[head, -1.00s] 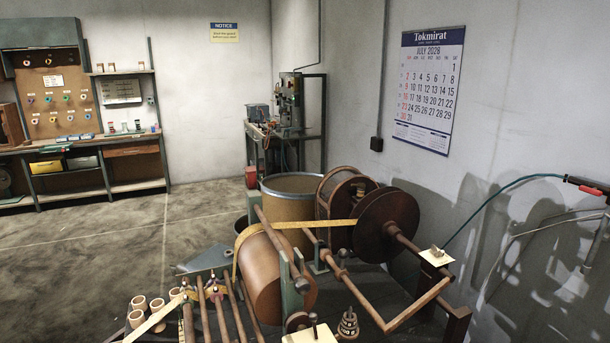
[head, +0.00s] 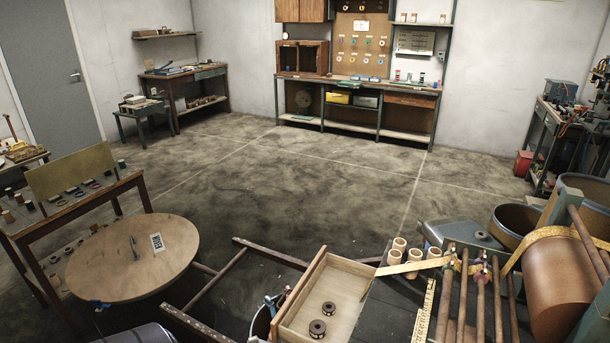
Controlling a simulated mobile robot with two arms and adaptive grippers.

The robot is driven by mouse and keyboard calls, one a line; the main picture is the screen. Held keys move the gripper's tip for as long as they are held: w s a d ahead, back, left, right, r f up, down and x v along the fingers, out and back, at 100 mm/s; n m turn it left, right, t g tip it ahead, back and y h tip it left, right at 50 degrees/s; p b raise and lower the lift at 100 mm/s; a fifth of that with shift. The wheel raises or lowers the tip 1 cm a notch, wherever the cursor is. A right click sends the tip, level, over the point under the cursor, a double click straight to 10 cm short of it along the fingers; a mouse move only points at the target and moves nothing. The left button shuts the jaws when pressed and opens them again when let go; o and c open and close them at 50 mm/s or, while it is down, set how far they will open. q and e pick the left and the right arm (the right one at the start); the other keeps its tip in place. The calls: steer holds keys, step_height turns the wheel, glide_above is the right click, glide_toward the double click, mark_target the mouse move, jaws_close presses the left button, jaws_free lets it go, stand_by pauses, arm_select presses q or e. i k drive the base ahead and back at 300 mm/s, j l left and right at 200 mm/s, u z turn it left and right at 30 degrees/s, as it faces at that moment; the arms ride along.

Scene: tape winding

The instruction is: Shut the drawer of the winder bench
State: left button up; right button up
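The drawer (head: 346,284) is a pale wooden box at the bottom centre of the head view. It stands open, pulled out from the winder bench (head: 425,300) on the right. Two dark spools (head: 317,328) (head: 328,308) lie on its floor. The bench carries wooden rollers, a yellow measuring tape and several pale cylinders (head: 394,257). Neither of my grippers shows in the head view.
A dark wooden frame (head: 225,275) and a bucket holding tools (head: 264,318) are left of the drawer. The floor (head: 290,190) beyond is open.

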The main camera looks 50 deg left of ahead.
mark_target(342, 281)
steer(key=j+u, duration=0.2)
steer(key=j, duration=2.4)
steer(key=k, duration=0.05)
